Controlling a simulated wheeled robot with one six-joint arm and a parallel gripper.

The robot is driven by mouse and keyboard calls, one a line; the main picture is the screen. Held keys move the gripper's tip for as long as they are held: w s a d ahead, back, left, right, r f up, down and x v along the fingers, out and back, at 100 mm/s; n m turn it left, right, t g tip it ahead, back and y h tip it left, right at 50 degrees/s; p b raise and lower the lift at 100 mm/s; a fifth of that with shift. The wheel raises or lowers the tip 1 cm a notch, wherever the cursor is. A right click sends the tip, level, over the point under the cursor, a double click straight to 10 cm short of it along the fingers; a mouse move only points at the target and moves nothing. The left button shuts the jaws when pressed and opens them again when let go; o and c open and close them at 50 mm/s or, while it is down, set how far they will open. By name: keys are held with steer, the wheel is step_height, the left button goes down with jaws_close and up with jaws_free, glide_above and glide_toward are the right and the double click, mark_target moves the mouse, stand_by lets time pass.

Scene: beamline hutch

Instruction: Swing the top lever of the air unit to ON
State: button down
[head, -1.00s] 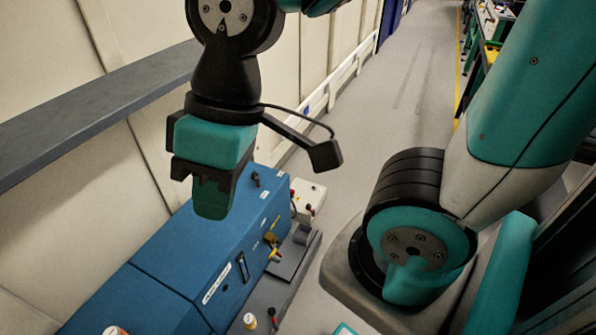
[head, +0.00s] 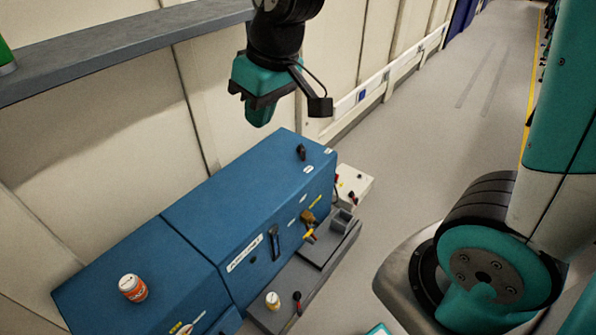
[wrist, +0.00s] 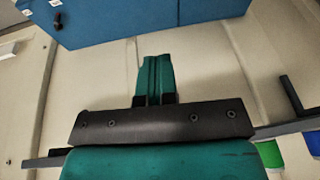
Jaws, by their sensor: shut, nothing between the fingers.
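The air unit is a long blue box (head: 225,205) along the wall in the head view. A small black lever (head: 301,152) stands on its top near the far right end. The same lever shows in the wrist view (wrist: 58,20) at the upper left, on the blue surface. My gripper (head: 260,115) is shut and empty, in the air above and behind the blue box, left of the lever and apart from it. In the wrist view its closed teal fingers (wrist: 155,75) point toward the blue box. The lever's small label is too small to read.
An orange-and-white jar (head: 133,288) stands on the box's left part. Yellow (head: 309,235) and dark handles are on its front. A small jar (head: 272,300) stands on the grey ledge below. A grey shelf (head: 120,50) runs along the wall. The floor to the right is open.

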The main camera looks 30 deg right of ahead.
mark_target(303, 152)
steer(key=w+d+f+m+t+h+b, duration=0.1)
steer(key=w+d+f+h+b, duration=0.1)
steer(key=w+d+f+b, duration=0.4)
steer(key=w+d+f+m+t+h+b, duration=0.1)
steer(key=w+d+f+b, duration=0.4)
steer(key=w+f, duration=0.5)
steer(key=w+d+f+m+h+b, duration=0.2)
steer(key=w+d+f+h+b, duration=0.2)
steer(key=f, duration=1.2)
steer(key=w+d+b, duration=0.2)
steer(key=w+b, duration=0.2)
steer(key=shift+d+t, duration=0.35)
steer(key=shift+t, duration=0.05)
steer(key=shift+f, duration=0.15)
steer(key=b+x, duration=0.4)
steer(key=x, duration=0.5)
steer(key=shift+w+d+f, duration=0.1)
steer(key=shift+d+f, duration=0.05)
steer(key=shift+f, duration=0.2)
steer(key=d, duration=0.1)
steer(key=d+b, duration=0.1)
steer(key=d, duration=0.1)
steer(key=shift+w+d+f, duration=0.1)
steer(key=shift+w+d, duration=0.05)
steer(key=shift+w, duration=0.2)
steer(key=shift+d, duration=0.45)
